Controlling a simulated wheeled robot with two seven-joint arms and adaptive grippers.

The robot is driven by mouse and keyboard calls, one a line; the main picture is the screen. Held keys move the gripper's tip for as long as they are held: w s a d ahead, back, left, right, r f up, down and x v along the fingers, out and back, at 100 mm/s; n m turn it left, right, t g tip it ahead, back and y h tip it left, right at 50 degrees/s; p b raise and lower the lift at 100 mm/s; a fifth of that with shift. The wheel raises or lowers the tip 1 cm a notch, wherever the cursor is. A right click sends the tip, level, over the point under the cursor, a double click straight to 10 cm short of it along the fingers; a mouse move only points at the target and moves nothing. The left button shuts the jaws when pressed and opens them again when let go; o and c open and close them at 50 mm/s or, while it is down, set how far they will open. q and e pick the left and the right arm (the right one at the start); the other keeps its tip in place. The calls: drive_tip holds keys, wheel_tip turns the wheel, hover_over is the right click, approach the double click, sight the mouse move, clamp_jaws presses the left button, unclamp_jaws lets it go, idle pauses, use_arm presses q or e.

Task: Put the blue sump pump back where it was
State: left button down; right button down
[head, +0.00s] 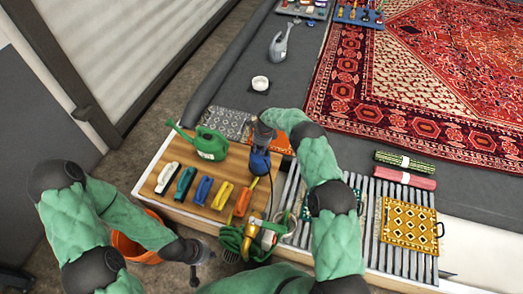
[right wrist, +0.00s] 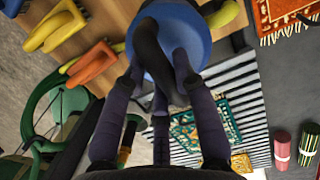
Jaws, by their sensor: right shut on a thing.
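The blue sump pump (head: 259,164) hangs below my right gripper (head: 262,138), over the right part of the wooden board (head: 180,210). In the right wrist view the pump (right wrist: 172,35) shows as a round blue body with a dark handle. The dark fingers of my right gripper (right wrist: 165,75) are shut on that handle. A yellow piece sticks out beside the pump. Whether the pump touches the board is unclear. My left gripper (head: 198,256) is low at the front left, away from the pump; its finger opening is too small to read.
A slatted rack (head: 371,225) with a yellow patterned piece (head: 409,223) lies right. An orange bucket (head: 128,248) stands front left. Grey floor beyond is partly clear.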

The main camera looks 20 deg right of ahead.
sight(259, 153)
drive_tip(key=shift+w, duration=0.35)
wheel_tip(259, 153, down, 3)
drive_tip(key=shift+w+f+b, duration=0.1)
drive_tip(key=shift+b, duration=0.8)
drive_tip(key=c, duration=1.3)
unclamp_jaws()
drive_tip(key=shift+a+f, duration=0.1)
drive_tip(key=shift+f, duration=0.15)
drive_tip(key=o, duration=0.3)
drive_tip(key=shift+s, duration=0.2)
drive_tip(key=shift+r, duration=0.1)
drive_tip(key=r+p, duration=0.1)
drive_tip(key=r, duration=0.3)
drive_tip(key=d+r+p, duration=0.1)
drive_tip(key=r+p, duration=0.1)
drive_tip(key=r, duration=0.2)
drive_tip(key=s+r+p, duration=0.1)
drive_tip(key=r, duration=0.3)
drive_tip(key=shift+d+p, duration=0.2)
drive_tip(key=shift+p, duration=0.2)
drive_tip(key=shift+f, duration=0.1)
